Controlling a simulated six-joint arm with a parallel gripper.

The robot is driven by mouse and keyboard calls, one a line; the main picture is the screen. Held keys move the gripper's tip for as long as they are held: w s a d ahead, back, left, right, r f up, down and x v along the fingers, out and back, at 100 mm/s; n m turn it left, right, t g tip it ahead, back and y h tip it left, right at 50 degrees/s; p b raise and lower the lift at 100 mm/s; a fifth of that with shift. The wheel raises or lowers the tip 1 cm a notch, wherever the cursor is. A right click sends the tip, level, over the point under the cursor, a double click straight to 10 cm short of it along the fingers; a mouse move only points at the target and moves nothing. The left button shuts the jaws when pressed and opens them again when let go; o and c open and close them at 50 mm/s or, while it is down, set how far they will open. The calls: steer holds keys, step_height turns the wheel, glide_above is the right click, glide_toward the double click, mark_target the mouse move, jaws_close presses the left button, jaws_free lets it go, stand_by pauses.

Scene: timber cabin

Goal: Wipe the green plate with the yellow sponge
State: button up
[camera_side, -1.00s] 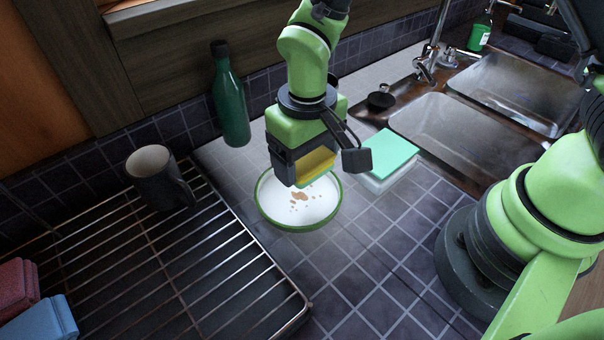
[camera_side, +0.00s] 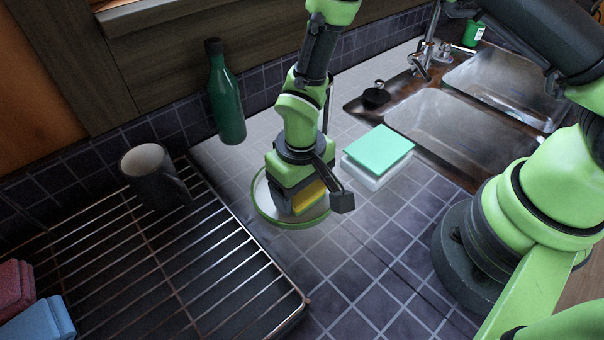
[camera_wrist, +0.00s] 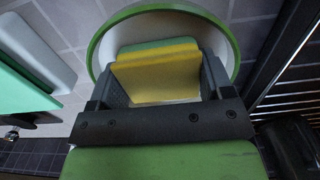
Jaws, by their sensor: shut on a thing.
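The green plate (camera_side: 262,204) lies on the tiled counter, with a green rim and a white inside. My gripper (camera_side: 298,200) is down over the plate, shut on the yellow sponge (camera_side: 309,197). The sponge has a green layer on its far side in the wrist view (camera_wrist: 158,72). It is low over the white inside; I cannot tell whether it touches. My gripper and the sponge hide most of the plate's inside, and no brown stains show now. The plate's rim (camera_wrist: 95,48) curves around the sponge in the wrist view.
A wire drying rack (camera_side: 200,270) with a dark mug (camera_side: 150,180) stands left of the plate. A green bottle (camera_side: 226,105) stands behind. A white box with a teal top (camera_side: 379,150) lies right of the plate, before the double sink (camera_side: 440,125). The counter in front is clear.

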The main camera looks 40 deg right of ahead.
steer(key=w, duration=0.3)
steer(key=shift+w, duration=0.2)
steer(key=shift+s, duration=1.45)
steer(key=shift+s+r, duration=0.2)
steer(key=shift+r, duration=0.4)
steer(key=shift+s+r, duration=0.15)
steer(key=shift+r, duration=3.3)
